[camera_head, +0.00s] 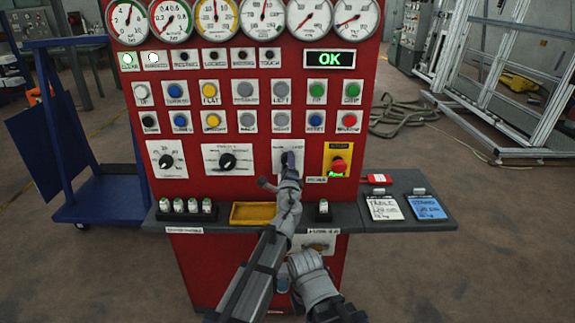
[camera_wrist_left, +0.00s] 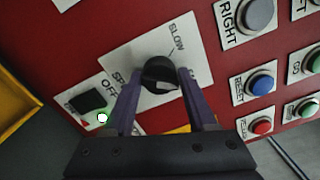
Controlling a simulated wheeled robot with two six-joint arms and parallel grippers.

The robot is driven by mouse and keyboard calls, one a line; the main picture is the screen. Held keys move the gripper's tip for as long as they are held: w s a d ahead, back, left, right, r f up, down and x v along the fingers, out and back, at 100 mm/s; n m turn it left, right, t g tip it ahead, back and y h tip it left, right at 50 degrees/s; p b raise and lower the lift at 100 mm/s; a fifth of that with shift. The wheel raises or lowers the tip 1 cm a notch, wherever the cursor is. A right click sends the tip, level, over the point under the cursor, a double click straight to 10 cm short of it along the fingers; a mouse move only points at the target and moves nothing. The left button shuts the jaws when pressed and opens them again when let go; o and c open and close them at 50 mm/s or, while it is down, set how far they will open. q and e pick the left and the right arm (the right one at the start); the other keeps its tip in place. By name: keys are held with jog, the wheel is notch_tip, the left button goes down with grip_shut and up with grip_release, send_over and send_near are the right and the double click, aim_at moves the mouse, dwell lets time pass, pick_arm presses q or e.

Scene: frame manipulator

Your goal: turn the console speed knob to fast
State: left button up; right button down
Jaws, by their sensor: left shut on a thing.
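The speed knob (camera_wrist_left: 161,74) is round and black on a white label plate (camera_wrist_left: 196,62) in the left wrist view. "SLOW" reads at the plate's upper right; part of "SPEED" shows at the lower left. No "fast" mark is readable, and I cannot tell where the knob points. My left gripper (camera_wrist_left: 163,82) is shut on the knob, with one purple finger on each side. In the head view my left gripper (camera_head: 289,160) reaches up to the same plate (camera_head: 278,147) and hides the knob.
The red console carries gauges and rows of buttons above. Two other black knobs (camera_head: 228,160) sit left of the speed plate. A red button on a yellow plate (camera_head: 329,150) is close on the right. A yellow tray (camera_head: 239,214) and a grey shelf (camera_head: 430,190) project below.

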pick_arm(q)
jog(key=shift+s+f, duration=0.1)
jog(key=o, duration=1.3)
jog(key=shift+o, duration=0.2)
jog(key=s, duration=0.7)
jog(key=shift+s+f, duration=0.2)
jog(key=shift+s, duration=0.15)
pick_arm(e)
jog(key=shift+s+d+f, duration=0.2)
jog(key=shift+s+f, duration=0.05)
jog(key=shift+s, duration=0.4)
pick_arm(q)
jog(key=shift+d, duration=0.1)
